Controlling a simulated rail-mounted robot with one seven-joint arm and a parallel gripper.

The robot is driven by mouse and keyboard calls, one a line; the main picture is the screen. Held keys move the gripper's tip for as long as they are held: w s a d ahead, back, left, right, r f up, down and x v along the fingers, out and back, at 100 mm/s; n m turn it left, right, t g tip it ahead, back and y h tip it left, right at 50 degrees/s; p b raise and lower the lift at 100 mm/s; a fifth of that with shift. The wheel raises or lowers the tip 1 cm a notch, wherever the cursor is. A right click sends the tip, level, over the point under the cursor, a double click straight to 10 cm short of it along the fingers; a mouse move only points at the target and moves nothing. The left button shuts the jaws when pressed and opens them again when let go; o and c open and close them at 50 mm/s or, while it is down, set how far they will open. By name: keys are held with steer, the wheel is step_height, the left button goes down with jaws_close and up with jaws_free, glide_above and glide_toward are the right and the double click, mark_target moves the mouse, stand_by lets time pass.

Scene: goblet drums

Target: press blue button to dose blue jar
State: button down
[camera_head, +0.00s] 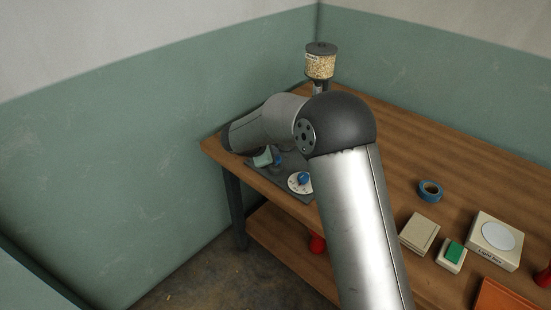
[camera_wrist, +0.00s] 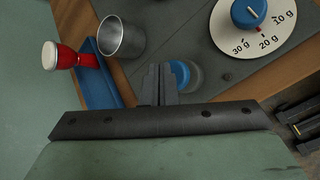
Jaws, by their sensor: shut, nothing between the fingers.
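My gripper (camera_wrist: 159,68) is shut and empty, its fingertips together in the wrist view. The blue button (camera_wrist: 181,74), round with a pale rim, shows just behind and right of the fingers, which hide part of it. I cannot tell whether they touch. The blue dial (camera_wrist: 249,12) sits on a white disc marked 10 g, 20 g and 30 g; it also shows in the head view (camera_head: 305,177). A hopper of yellowish grain (camera_head: 320,66) stands on the back of the bench. A grey metal cup (camera_wrist: 121,38) stands left of the fingers. I cannot make out a blue jar.
A blue strip (camera_wrist: 104,73) runs beside the cup, near a red and white goblet-shaped object (camera_wrist: 72,57).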

steer(key=shift+f+b, duration=0.9)
steer(key=shift+f, duration=0.15)
stand_by(0.7)
steer(key=shift+r, duration=0.1)
steer(key=shift+r+p, duration=0.9)
steer(key=shift+r, duration=0.45)
steer(key=shift+r+p, duration=1.6)
steer(key=shift+r, duration=1)
steer(key=shift+f, duration=0.1)
